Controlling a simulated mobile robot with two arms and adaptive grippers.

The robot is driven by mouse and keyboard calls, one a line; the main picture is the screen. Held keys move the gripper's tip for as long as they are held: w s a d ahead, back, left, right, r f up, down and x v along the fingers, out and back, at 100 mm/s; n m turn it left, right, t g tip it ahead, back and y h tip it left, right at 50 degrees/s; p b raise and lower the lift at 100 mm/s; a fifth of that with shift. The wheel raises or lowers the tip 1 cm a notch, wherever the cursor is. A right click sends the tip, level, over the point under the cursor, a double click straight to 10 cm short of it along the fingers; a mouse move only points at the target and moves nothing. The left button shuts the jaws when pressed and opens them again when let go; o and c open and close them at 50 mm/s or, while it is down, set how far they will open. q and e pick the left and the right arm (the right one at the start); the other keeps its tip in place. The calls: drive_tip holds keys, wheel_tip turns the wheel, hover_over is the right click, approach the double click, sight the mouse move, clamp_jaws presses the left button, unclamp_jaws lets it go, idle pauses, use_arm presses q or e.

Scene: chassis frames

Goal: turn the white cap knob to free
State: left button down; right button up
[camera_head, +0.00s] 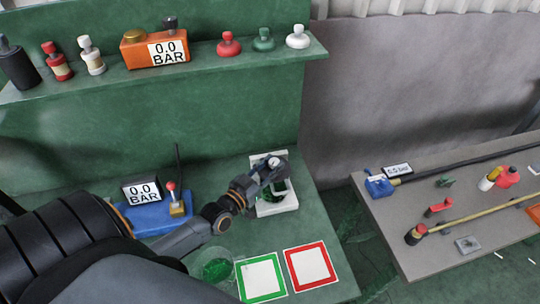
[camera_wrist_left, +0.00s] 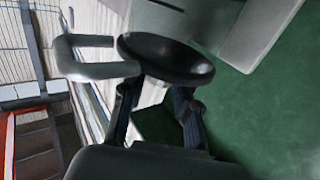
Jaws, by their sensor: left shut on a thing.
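A white fixture (camera_head: 277,207) stands at the back right of the green bench, and my left gripper (camera_head: 272,174) is at its upper part. A small pale piece (camera_head: 275,162) shows beside the fingers. In the left wrist view a dark round disc (camera_wrist_left: 165,58) sits at the tips of my left gripper's fingers (camera_wrist_left: 160,95), and the gripper is shut on it. A light grey curved piece (camera_wrist_left: 98,68) is next to it. I cannot tell which of these is the white cap knob. A white knob (camera_head: 298,38) stands on the shelf. My right gripper is not in view.
A blue gauge block (camera_head: 150,218) with a red-tipped lever stands left of the arm. The shelf (camera_head: 210,62) runs above. A grey table (camera_head: 430,255) stands right.

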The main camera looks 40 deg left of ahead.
use_arm(q)
drive_tip(key=shift+d+n+y, duration=0.15)
drive_tip(key=shift+n+y, duration=0.6)
drive_tip(key=shift+y, duration=0.45)
drive_tip(key=shift+d+n+y, duration=0.1)
drive_tip(key=shift+n+y, duration=0.65)
drive_tip(key=shift+y, duration=0.45)
drive_tip(key=shift+r+n+g+y, duration=0.1)
drive_tip(key=shift+n+g+y, duration=0.2)
drive_tip(key=shift+y, duration=0.1)
drive_tip(key=c, duration=1)
unclamp_jaws()
drive_tip(key=shift+w, duration=0.1)
drive_tip(key=shift+v, duration=3.8)
